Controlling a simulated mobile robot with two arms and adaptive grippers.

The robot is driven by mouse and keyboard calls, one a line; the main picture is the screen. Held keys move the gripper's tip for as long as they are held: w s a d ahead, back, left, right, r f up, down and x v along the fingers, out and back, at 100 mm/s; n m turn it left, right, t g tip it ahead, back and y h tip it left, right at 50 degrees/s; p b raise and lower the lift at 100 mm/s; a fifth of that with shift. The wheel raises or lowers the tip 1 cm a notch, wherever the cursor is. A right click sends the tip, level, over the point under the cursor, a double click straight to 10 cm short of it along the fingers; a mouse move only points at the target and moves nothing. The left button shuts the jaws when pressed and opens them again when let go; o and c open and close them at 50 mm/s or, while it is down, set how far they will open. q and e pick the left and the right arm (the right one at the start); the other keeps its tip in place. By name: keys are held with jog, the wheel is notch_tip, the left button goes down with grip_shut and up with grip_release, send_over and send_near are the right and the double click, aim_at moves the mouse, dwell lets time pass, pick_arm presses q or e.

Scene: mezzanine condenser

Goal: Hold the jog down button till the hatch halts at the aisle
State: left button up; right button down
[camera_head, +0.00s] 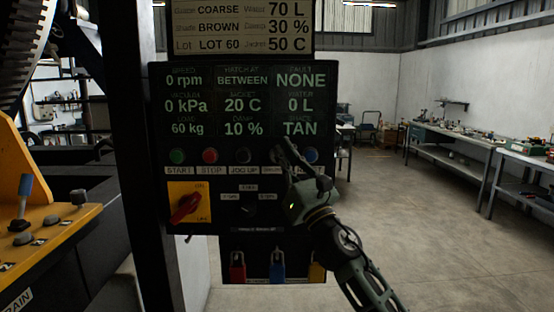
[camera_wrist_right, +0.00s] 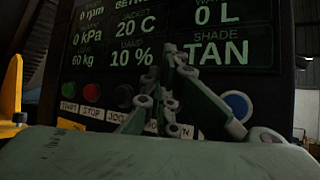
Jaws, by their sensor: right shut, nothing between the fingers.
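The control panel (camera_head: 222,120) shows "HATCH AT BETWEEN" on its display (camera_head: 241,80). Below the readouts is a row of buttons: green START (camera_head: 177,156), red STOP (camera_head: 210,156), dark JOG UP (camera_head: 243,156) and a blue button (camera_head: 311,156). The jog down button's place, between JOG UP and the blue button, is hidden behind my right gripper (camera_head: 284,147). That gripper is shut and empty, its fingertips in front of the panel. In the right wrist view the closed fingertips (camera_wrist_right: 174,52) overlap the display. I cannot tell whether they touch. My left gripper is out of view.
A red rotary switch (camera_head: 185,208) on a yellow plate sits below the buttons. Red and blue padlocks (camera_head: 277,266) hang lower. A yellow console with a lever (camera_head: 24,190) stands at left. Workbenches (camera_head: 450,140) line the right; the floor between is open.

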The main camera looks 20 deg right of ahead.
jog(key=shift+w+d+b, duration=0.1)
jog(key=shift+w+b, duration=0.2)
jog(key=shift+w, duration=0.2)
dwell(2.8)
jog(key=shift+s, duration=0.1)
dwell(0.4)
jog(key=shift+s+a+p, duration=0.2)
jog(key=shift+s+p, duration=0.25)
jog(key=shift+s, duration=0.3)
jog(key=s, duration=0.1)
jog(key=s+a+p, duration=0.1)
jog(key=s, duration=0.1)
jog(key=s+p, duration=0.1)
jog(key=shift+s+a, duration=0.25)
jog(key=shift+s, duration=0.15)
